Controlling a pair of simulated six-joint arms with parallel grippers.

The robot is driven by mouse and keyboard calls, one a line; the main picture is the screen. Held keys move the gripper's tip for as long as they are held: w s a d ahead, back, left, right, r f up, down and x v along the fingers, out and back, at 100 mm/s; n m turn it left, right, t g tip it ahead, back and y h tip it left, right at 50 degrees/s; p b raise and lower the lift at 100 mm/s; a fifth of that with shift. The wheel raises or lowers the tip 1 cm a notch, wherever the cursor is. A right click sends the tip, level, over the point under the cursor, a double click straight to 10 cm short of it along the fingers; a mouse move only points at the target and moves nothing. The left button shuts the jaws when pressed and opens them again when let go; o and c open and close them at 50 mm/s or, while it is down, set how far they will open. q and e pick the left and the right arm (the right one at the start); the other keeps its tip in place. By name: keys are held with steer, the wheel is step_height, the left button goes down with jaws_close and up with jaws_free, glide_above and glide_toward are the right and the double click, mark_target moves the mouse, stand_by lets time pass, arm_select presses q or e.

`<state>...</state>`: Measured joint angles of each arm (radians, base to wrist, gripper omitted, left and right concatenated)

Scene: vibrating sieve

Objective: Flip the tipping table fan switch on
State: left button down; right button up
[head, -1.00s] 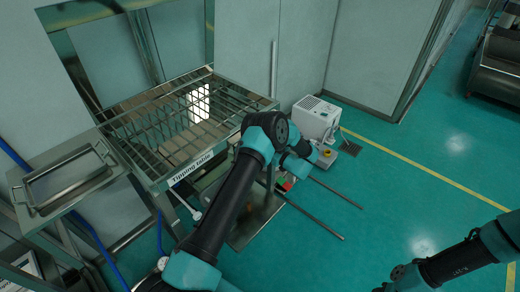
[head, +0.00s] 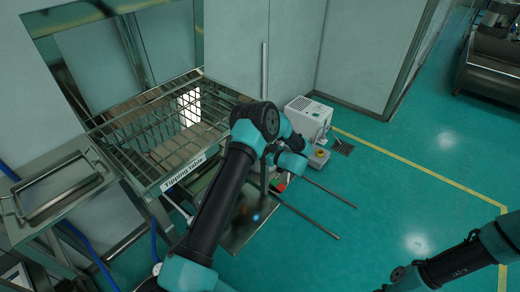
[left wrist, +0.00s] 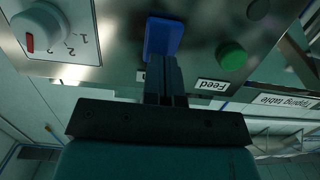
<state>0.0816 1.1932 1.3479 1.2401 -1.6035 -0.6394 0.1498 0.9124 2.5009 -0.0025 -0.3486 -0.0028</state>
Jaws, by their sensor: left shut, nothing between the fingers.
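The tipping table (head: 205,155), a metal frame with a grid top and a printed label, stands left of centre in the head view. My left arm reaches past its right corner, hiding my left gripper in that view. In the left wrist view my left gripper (left wrist: 164,85) is shut and empty, at a metal control panel (left wrist: 120,40). A blue square piece (left wrist: 163,36) lies just beyond its fingertips; I cannot tell whether they touch. The fingers partly hide a label below it. Which control is the fan switch is unclear.
The panel has a white knob with a red mark (left wrist: 40,30), a green button (left wrist: 231,56) and a "Feed" label (left wrist: 212,86). A white machine (head: 308,118) stands right of the table. Two rods (head: 308,217) extend low beside it.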

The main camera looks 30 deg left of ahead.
arm_select(q)
steer(key=v, duration=1.3)
steer(key=shift+w, duration=0.25)
steer(key=shift+a, duration=0.1)
steer(key=s+f+m+t+h, duration=0.6)
steer(key=s+f+m+h, duration=0.3)
steer(key=h, duration=0.4)
steer(key=s+d+f+m+g+h, duration=0.1)
steer(key=s+d+m+g+h, duration=0.1)
steer(key=s, duration=0.9)
steer(key=s+d+f+m+g+h, duration=0.1)
steer(key=s+g+h, duration=0.4)
steer(key=s, duration=0.6)
steer(key=shift+d+m+g, duration=0.5)
steer(key=shift+d+m, duration=0.1)
steer(key=shift+m, duration=0.5)
